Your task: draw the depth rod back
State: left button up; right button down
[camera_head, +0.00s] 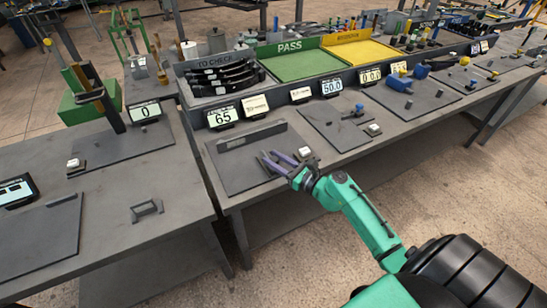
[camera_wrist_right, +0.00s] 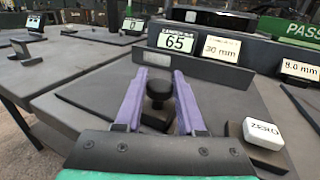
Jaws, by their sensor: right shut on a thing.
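My right gripper (camera_head: 269,156) reaches over the dark plate of the station with the 65 display. In the right wrist view my right gripper (camera_wrist_right: 160,74) has its two purple fingers on either side of a black knob (camera_wrist_right: 160,89), and it is shut on it. The knob looks like the end of the depth rod; the rod itself is hidden. A dark block (camera_wrist_right: 155,118) shows below the knob. The display (camera_wrist_right: 176,41) reads 65, and the head view shows the same display (camera_head: 222,117). My left gripper is not in view.
A white ZERO button (camera_wrist_right: 263,133) sits close to the right of the fingers. A card (camera_wrist_right: 220,48) reads 30 mm. A low dark bar (camera_head: 252,136) stands at the plate's back. A green PASS tray (camera_head: 300,66) and yellow tray (camera_head: 360,52) stand behind.

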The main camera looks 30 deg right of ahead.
jog(key=c, duration=0.5)
grip_release()
jog(key=shift+s+f, duration=0.15)
jog(key=shift+f, duration=0.15)
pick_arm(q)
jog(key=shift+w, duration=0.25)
pick_arm(e)
jog(key=shift+r, duration=0.15)
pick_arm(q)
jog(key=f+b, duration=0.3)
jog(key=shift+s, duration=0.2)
pick_arm(e)
jog(key=v, duration=1.4)
jog(key=shift+s+d, duration=0.1)
jog(key=shift+s, duration=0.15)
